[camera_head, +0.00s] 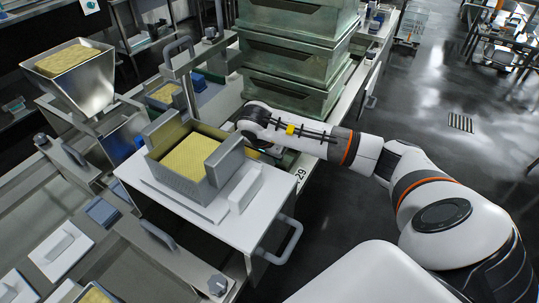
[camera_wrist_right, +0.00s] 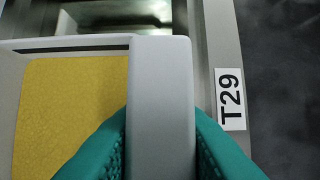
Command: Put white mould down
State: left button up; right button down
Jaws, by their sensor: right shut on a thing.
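The mould (camera_head: 190,187) is an open box, light grey in the head view, with yellow cheese (camera_head: 196,153) inside and a raised grey plate on each of two opposite sides. It is upright, over a white-topped stand (camera_head: 150,190); I cannot tell whether it touches the surface. My right gripper (camera_wrist_right: 160,150) has its teal fingers on both faces of the mould's side plate (camera_head: 224,161) and is shut on it. In the head view its fingers are mostly hidden behind that plate. The cheese fills the left of the right wrist view (camera_wrist_right: 70,110). My left gripper is not in view.
Stacked green crates (camera_head: 290,60) rise behind my right forearm. A metal hopper (camera_head: 85,85) with a yellow block stands at left. A T29 label (camera_wrist_right: 230,100) marks the edge beside the gripper.

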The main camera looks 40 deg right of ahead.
aim_at(262, 160)
notch_tip(262, 160, down, 3)
jog(key=shift+f, duration=0.1)
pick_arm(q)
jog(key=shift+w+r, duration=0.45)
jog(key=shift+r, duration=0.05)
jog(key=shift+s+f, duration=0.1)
pick_arm(e)
jog(key=shift+f, duration=0.1)
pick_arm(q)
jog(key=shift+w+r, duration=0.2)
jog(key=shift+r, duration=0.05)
pick_arm(e)
jog(key=c, duration=1.2)
grip_release()
jog(key=shift+o, duration=0.2)
jog(key=p+v, duration=0.1)
jog(key=v, duration=1.1)
jog(key=shift+s, duration=0.1)
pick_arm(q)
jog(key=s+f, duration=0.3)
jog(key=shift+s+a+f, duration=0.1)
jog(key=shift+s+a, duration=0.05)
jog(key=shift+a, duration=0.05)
